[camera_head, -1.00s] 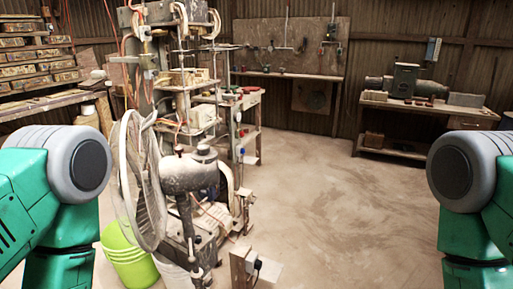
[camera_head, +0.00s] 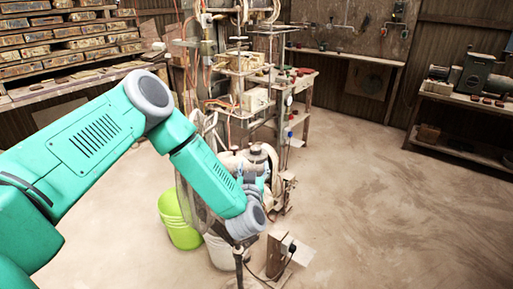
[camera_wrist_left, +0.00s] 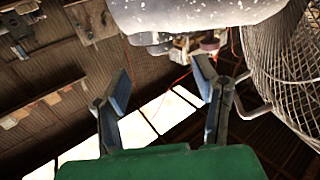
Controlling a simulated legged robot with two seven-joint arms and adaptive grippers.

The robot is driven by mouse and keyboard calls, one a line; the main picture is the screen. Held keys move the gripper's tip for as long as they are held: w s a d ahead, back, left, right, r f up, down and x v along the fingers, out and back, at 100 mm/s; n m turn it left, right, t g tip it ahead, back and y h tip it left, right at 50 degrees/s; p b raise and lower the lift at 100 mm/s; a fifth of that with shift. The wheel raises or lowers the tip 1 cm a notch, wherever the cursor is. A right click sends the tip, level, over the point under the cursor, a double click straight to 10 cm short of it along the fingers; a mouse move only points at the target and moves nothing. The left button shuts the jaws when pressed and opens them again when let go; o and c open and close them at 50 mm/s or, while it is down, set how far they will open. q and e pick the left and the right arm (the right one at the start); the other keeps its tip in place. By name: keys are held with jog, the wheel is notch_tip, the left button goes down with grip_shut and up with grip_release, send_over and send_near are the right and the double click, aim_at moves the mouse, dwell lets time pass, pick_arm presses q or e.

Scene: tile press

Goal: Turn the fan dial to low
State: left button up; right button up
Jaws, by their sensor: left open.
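The fan shows in the head view as its wire cage (camera_head: 203,213), with my left arm covering much of it and its motor. In the left wrist view the speckled pale motor housing (camera_wrist_left: 200,12) spans the top, and the cage (camera_wrist_left: 287,70) is at the right. My left gripper (camera_wrist_left: 163,84) is open and empty, its blue-padded fingers apart below the housing. In the head view the gripper is partly hidden behind my wrist, close to the fan. My right gripper is out of view.
A green bucket (camera_head: 178,222) and a white bucket (camera_head: 222,252) stand under the fan. A wooden post with a switch box (camera_head: 287,252) is to the right. The tile press (camera_head: 230,70) and a cluttered shelf stand behind. The floor at the right is open.

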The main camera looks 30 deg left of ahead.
aim_at(255, 153)
pick_arm(q)
jog(key=p+x, duration=0.1)
jog(key=x, duration=0.9)
jog(key=shift+w, duration=0.15)
grip_shut()
